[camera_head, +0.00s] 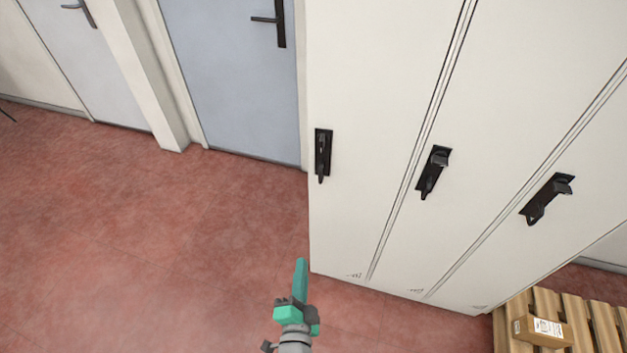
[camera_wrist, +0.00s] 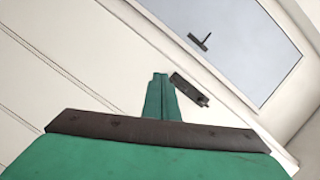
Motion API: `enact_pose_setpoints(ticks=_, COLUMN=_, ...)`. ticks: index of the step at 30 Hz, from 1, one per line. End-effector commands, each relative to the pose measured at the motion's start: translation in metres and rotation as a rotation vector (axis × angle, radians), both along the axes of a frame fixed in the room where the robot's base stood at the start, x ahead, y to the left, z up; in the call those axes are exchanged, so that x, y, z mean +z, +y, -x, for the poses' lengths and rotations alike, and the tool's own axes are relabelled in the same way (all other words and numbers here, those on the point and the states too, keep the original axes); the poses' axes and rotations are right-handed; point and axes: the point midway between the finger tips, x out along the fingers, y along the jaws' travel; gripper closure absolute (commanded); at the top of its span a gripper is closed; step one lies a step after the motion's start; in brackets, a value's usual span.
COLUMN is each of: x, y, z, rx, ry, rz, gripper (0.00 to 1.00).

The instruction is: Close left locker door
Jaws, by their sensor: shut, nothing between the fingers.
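The left locker door (camera_head: 350,80) is a tall cream panel with a black handle (camera_head: 323,154). It looks flush with the locker beside it, and I see no clear gap along its edges. My gripper (camera_head: 300,262), green with a grey wrist, is in front of the locker's lower left corner in the head view. Its fingers are shut together and hold nothing. In the wrist view the shut fingertips (camera_wrist: 160,78) point toward the cream locker front, beside a black handle (camera_wrist: 190,90). I cannot tell whether they touch the panel.
The middle locker (camera_head: 480,110) and right locker (camera_head: 590,150) have black handles. A wooden pallet (camera_head: 606,325) with a cardboard box (camera_head: 543,331) stands at the lower right. Blue-grey doors (camera_head: 235,75) are in the wall behind. The red floor (camera_head: 150,240) at left is clear.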

Motion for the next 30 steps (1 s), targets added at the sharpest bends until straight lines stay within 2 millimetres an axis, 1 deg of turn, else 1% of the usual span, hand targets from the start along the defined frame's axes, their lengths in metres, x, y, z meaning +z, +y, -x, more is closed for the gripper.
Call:
enact_pose_setpoints(ticks=1, x=0.010, y=0.001, z=-0.021, rx=-0.023, ry=-0.028, rz=-0.067, gripper=1.00)
enact_pose_setpoints(ticks=3, x=0.022, y=0.001, z=-0.044, rx=-0.057, ry=-0.059, rz=-0.165, gripper=1.00)
enact_pose_setpoints(ticks=6, x=0.039, y=0.001, z=-0.071, rx=-0.102, ry=-0.105, rz=-0.289, gripper=1.00)
enact_pose_setpoints(ticks=9, x=0.053, y=-0.001, z=-0.090, rx=-0.136, ry=-0.145, rz=-0.386, gripper=1.00)
enact_pose_setpoints(ticks=12, x=0.063, y=-0.003, z=-0.101, rx=-0.156, ry=-0.173, rz=-0.449, gripper=1.00)
enact_pose_setpoints(ticks=15, x=0.068, y=-0.004, z=-0.108, rx=-0.166, ry=-0.188, rz=-0.480, gripper=1.00)
enact_pose_setpoints(ticks=20, x=0.069, y=-0.007, z=-0.121, rx=-0.169, ry=-0.191, rz=-0.489, gripper=1.00)
enact_pose_setpoints(ticks=23, x=0.069, y=-0.010, z=-0.135, rx=-0.169, ry=-0.192, rz=-0.488, gripper=1.00)
enact_pose_setpoints(ticks=30, x=0.069, y=-0.020, z=-0.177, rx=-0.172, ry=-0.192, rz=-0.488, gripper=1.00)
